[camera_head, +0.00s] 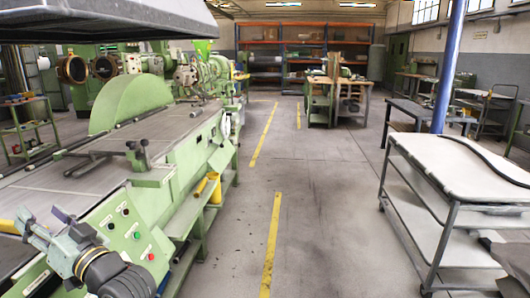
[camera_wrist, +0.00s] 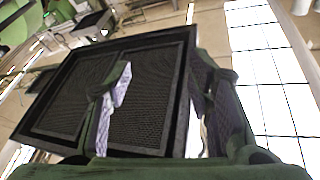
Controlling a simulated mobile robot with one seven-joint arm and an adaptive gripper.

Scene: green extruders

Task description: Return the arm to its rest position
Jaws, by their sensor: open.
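My gripper (camera_head: 40,222) shows at the lower left of the head view, at the end of my folded arm, in front of the green machine's control panel (camera_head: 130,232). In the wrist view my gripper (camera_wrist: 165,65) has its two fingers apart, with nothing between them. The fingers point up towards a dark framed mesh panel (camera_wrist: 150,105) overhead. No object is held. Most of my arm lies outside the head view.
The long green machine bed (camera_head: 60,185) fills the left side, under a grey hood (camera_head: 110,18). A white-topped trolley (camera_head: 440,155) stands at the right. The grey floor (camera_head: 320,215) between them is clear. Bright ceiling windows (camera_wrist: 265,75) show in the wrist view.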

